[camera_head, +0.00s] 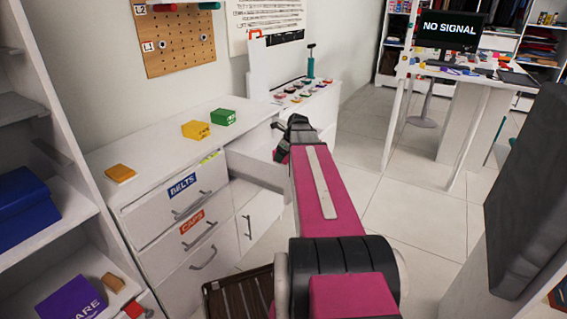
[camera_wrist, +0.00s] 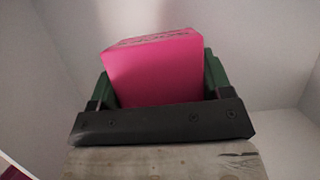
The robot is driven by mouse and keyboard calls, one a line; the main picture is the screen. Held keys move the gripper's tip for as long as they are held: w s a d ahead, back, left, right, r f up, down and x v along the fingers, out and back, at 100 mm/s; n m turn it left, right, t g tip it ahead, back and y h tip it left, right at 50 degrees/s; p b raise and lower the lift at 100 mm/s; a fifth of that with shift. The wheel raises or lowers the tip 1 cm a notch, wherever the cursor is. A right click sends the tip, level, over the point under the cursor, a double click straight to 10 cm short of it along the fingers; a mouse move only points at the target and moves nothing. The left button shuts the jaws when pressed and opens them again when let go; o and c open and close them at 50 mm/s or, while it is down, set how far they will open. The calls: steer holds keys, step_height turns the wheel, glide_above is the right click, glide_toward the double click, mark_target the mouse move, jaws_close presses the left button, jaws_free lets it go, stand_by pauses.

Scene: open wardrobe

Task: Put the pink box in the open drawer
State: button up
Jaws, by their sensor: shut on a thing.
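The pink box (camera_wrist: 155,75) shows in the wrist view, upright and slightly tilted, with dark lettering on its top edge. My gripper (camera_wrist: 162,80) is shut on it, with a green finger at each side. Pale walls surround the box in the wrist view; whether it touches a surface below is unclear. In the head view the open drawer (camera_head: 258,171) juts out from the white dresser, right of the drawer labelled BELTS. My gripper (camera_head: 287,137) is at the drawer's far end in that view.
Yellow (camera_head: 195,129) and green (camera_head: 223,117) boxes and an orange item (camera_head: 120,173) lie on the dresser top (camera_head: 155,150). The BELTS (camera_head: 175,200) and CAPS (camera_head: 190,232) drawers look closed. A shelf at left holds a blue box (camera_head: 22,206) and a purple box (camera_head: 73,300).

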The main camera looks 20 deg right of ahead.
mark_target(284, 162)
steer(key=shift+f, duration=1.95)
steer(key=shift+f, duration=0.1)
steer(key=o, duration=1.1)
steer(key=shift+c, duration=0.2)
steer(key=v, duration=1.2)
steer(key=shift+a, duration=0.1)
